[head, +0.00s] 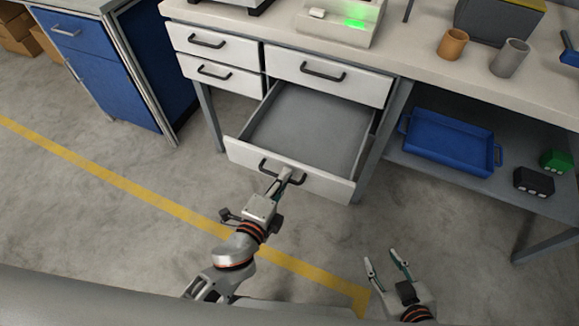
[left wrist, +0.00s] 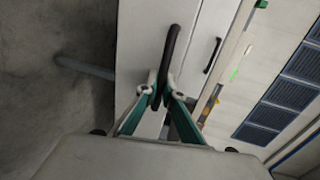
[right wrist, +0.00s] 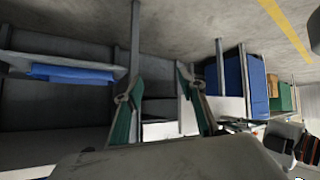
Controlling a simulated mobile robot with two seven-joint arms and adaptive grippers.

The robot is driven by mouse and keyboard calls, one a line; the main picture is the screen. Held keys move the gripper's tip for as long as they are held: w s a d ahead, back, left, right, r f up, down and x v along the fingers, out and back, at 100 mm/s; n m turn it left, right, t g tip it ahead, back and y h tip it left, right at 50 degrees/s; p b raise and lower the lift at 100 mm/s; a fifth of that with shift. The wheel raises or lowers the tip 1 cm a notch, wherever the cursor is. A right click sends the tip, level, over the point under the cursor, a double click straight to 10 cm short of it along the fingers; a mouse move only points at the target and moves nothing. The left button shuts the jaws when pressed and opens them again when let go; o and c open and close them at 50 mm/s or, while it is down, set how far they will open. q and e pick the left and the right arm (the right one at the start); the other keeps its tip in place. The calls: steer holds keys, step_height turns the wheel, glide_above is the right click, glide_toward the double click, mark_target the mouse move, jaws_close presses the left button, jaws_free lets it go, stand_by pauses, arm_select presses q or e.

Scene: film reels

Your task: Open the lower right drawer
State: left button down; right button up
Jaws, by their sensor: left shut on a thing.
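The lower right drawer (head: 290,166) of the white bench is pulled well out, and its grey inside is empty. Its front has a dark bar handle (head: 298,180). My left gripper (head: 284,176) is shut on this handle, partly covering it. In the left wrist view the fingertips (left wrist: 163,92) close around the dark handle (left wrist: 172,62). My right gripper (head: 386,262) is open and empty above the floor, to the right of the drawer and apart from it. Its spread fingers (right wrist: 156,95) also show in the right wrist view.
The upper right drawer (head: 315,77) and two left drawers (head: 205,43) are shut. A blue tray (head: 447,145) lies on the lower shelf at right. A brown cup (head: 452,44) and grey cup (head: 510,58) stand on the benchtop. A blue cabinet (head: 110,90) stands left. The floor in front is clear.

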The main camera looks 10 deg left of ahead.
arm_select(q)
steer(key=v, duration=0.3)
steer(key=shift+s+a+f, duration=0.15)
steer(key=shift+s+f, duration=0.15)
steer(key=shift+s, duration=0.05)
arm_select(e)
steer(key=shift+w+r, duration=0.45)
steer(key=shift+w, duration=0.05)
steer(key=shift+s+f, duration=0.1)
arm_select(q)
steer(key=c, duration=2.5)
jaws_free()
arm_select(e)
steer(key=shift+s+f, duration=0.1)
